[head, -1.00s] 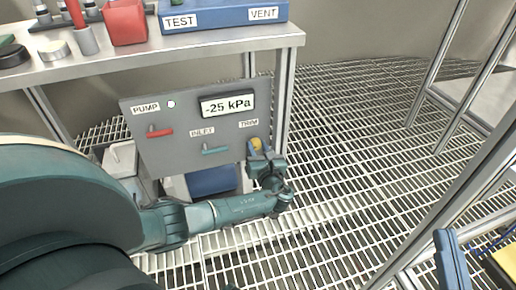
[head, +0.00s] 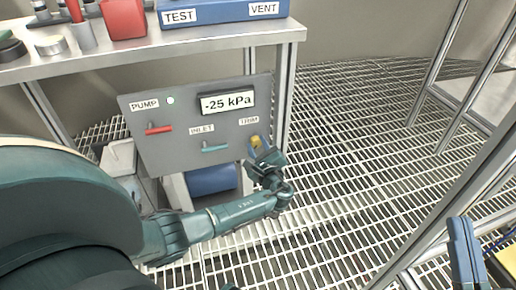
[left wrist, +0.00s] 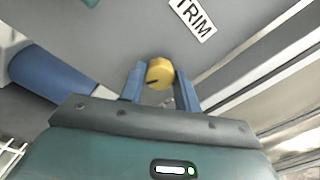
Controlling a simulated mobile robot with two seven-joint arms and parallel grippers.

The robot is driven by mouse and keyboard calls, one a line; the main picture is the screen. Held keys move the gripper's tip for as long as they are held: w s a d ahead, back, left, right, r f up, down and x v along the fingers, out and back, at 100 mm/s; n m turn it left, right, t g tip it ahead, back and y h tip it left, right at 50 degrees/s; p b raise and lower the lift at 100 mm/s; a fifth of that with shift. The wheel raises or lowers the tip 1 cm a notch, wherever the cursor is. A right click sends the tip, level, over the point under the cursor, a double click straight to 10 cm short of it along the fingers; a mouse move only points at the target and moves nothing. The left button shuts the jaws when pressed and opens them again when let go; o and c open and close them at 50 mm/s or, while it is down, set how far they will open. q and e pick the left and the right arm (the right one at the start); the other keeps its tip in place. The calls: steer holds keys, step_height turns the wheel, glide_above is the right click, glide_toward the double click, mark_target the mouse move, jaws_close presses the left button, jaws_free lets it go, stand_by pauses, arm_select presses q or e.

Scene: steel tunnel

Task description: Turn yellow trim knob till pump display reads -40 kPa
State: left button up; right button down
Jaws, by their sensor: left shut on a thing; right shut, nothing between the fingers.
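The yellow trim knob (head: 257,142) sits at the lower right of the grey pump panel (head: 175,152), under the TRIM label. The pump display (head: 227,102) reads -25 kPa. My left gripper (head: 261,152) reaches the knob from below. In the left wrist view the yellow knob (left wrist: 159,73) is between the two blue fingers of my left gripper (left wrist: 160,84), which is shut on it. A dark mark shows on the knob's face. My right gripper (head: 466,250) is at the lower right, shut and empty, away from the panel.
The panel also carries a red pump lever (head: 158,129) and a teal inlet lever (head: 214,147). A steel table (head: 200,45) above holds a blue TEST/VENT box (head: 222,13) and a red container (head: 123,20). Grating floor (head: 350,150) lies open to the right.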

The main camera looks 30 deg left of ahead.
arm_select(q)
steer(key=n+b, duration=0.1)
steer(key=n, duration=0.2)
steer(key=shift+f+n, duration=0.1)
steer(key=shift+n, duration=0.2)
steer(key=shift+a+n+b, duration=0.1)
steer(key=shift+n+b, duration=0.75)
steer(key=shift+n, duration=0.55)
arm_select(e)
steer(key=shift+s+d+r+n+y, duration=0.1)
steer(key=shift+r+n+y, duration=0.95)
steer(key=shift+n+y, duration=0.05)
steer(key=shift+s+d+r+n+y, duration=0.1)
steer(key=shift+r+n+y, duration=0.95)
steer(key=shift+n+y, duration=0.05)
steer(key=shift+r, duration=0.15)
steer(key=shift+w, duration=0.1)
arm_select(q)
steer(key=o, duration=1)
arm_select(e)
steer(key=shift+t, duration=0.3)
steer(key=shift+f, duration=0.25)
